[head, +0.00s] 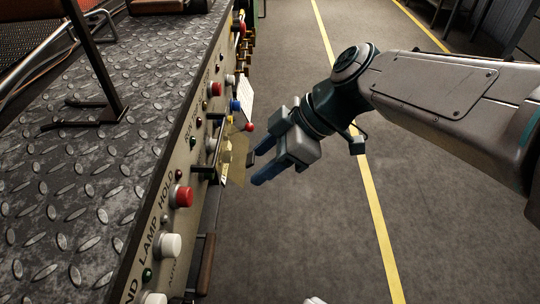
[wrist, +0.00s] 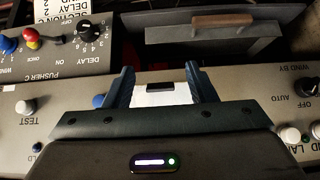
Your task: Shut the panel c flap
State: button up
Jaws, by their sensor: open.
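My gripper (head: 257,170) is open, its blue fingers pointing left at the side of the long control panel (head: 178,165). A tan plate (head: 236,150) with a yellow label sticks out from the panel beside the fingertips. I cannot tell if it is the panel c flap. In the wrist view my gripper (wrist: 158,72) has nothing clasped; a white piece with a dark slot (wrist: 160,87) shows between the fingers. A grey panel with a brown handle (wrist: 222,20) is at upper right.
A red button (head: 183,196) and a white button (head: 168,245) stick out of the panel side. Tread plate (head: 110,140) covers its top. The grey floor (head: 300,235) right of the panel is clear, with a yellow line (head: 375,220).

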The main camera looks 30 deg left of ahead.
jog(key=p+v, duration=0.4)
jog(key=v, duration=0.9)
jog(key=shift+w+r+p, duration=0.15)
jog(key=shift+r+p, duration=0.25)
jog(key=shift+d, duration=0.1)
